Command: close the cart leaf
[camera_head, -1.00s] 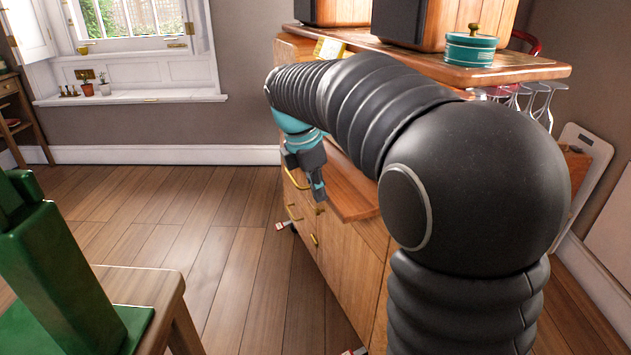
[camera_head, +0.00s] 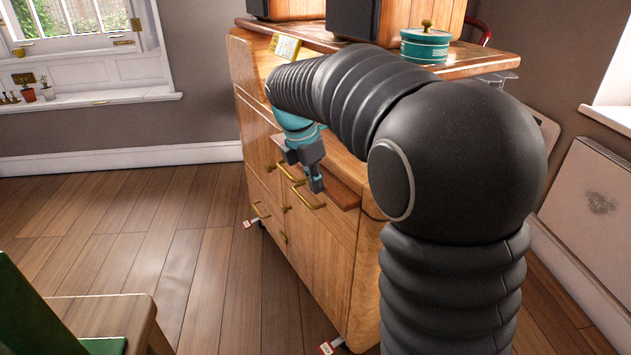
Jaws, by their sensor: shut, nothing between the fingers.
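The wooden cart (camera_head: 325,240) stands in the middle of the head view, with drawers and brass handles on its front. A flat reddish-brown board (camera_head: 342,193) juts out from the cart's front below the top; it may be the leaf, but I cannot tell for sure. My arm hides part of this board and the cart's right side. My gripper (camera_head: 316,186) points down, shut and empty, in front of the cart beside the board's left part. I cannot tell whether it touches the board or the handle near it.
On the cart's top (camera_head: 470,66) are a teal tin (camera_head: 425,46) and dark-fronted wooden boxes (camera_head: 353,14). A wooden table (camera_head: 105,318) with a green object (camera_head: 40,320) is at lower left. Open floor (camera_head: 190,245) lies left of the cart. White panels lean at right.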

